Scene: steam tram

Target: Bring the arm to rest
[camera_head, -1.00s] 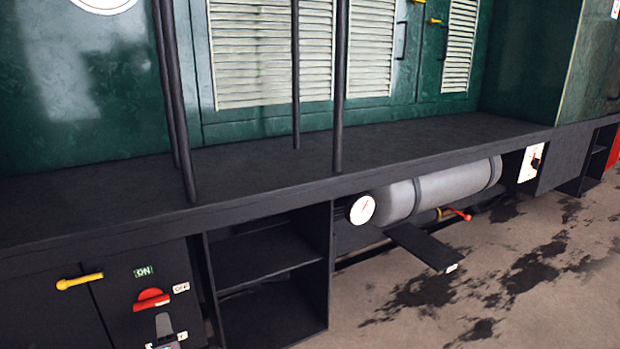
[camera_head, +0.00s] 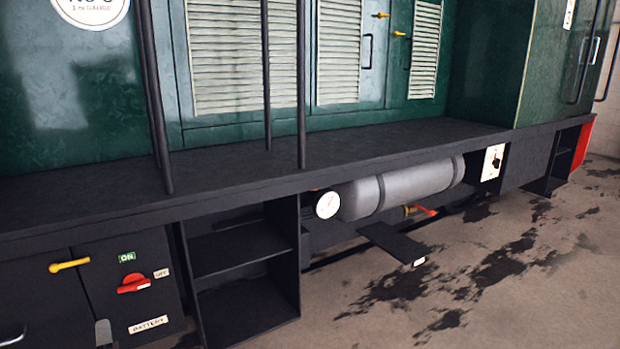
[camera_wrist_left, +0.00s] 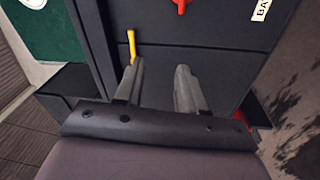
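My left gripper (camera_head: 104,333) shows only as a grey tip at the bottom edge of the head view, in front of the dark battery box and below the red switch (camera_head: 134,283). In the left wrist view the two grey fingers of this gripper (camera_wrist_left: 158,78) stand apart with nothing between them, so it is open. The red switch (camera_wrist_left: 181,5) is cut by the top edge there, apart from the fingers. Its grip lies nearly level in the head view, with a green ON label (camera_head: 126,257) above and an OFF label (camera_head: 161,273) to its right. My right gripper is not in view.
A yellow handle (camera_head: 69,265) sits left of the switch. An open black shelf (camera_head: 245,250), a white gauge (camera_head: 328,205), a grey tank (camera_head: 400,188) and a jutting step (camera_head: 392,242) follow to the right. The stained floor (camera_head: 540,280) is free at lower right.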

